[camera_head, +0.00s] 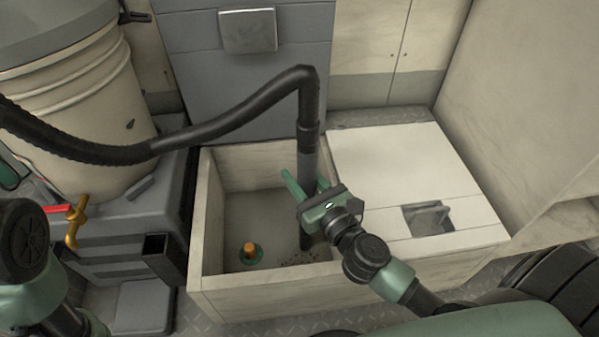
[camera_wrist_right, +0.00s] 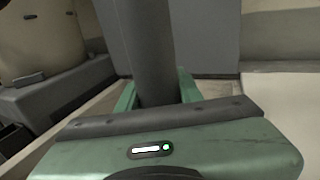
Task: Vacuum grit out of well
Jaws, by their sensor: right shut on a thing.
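The well (camera_head: 216,208) is an open pale box in the middle of the head view. Dark grit (camera_head: 318,252) lies on its floor toward the near right. My right gripper (camera_head: 305,187) is shut on the vacuum wand (camera_head: 308,153), a dark upright tube on a black hose (camera_head: 225,126). The wand reaches down into the well, its lower end close to the grit; whether it touches the floor I cannot tell. The wand (camera_wrist_right: 148,45) also stands between the green fingers in the right wrist view. My left gripper is not in view; only part of my left arm shows.
A green and orange fitting (camera_head: 250,252) sits on the well floor at the left. A white lid with a recessed latch (camera_head: 428,218) adjoins the well on the right. A cream bucket (camera_head: 75,120) and a brass valve (camera_head: 75,222) are at the left.

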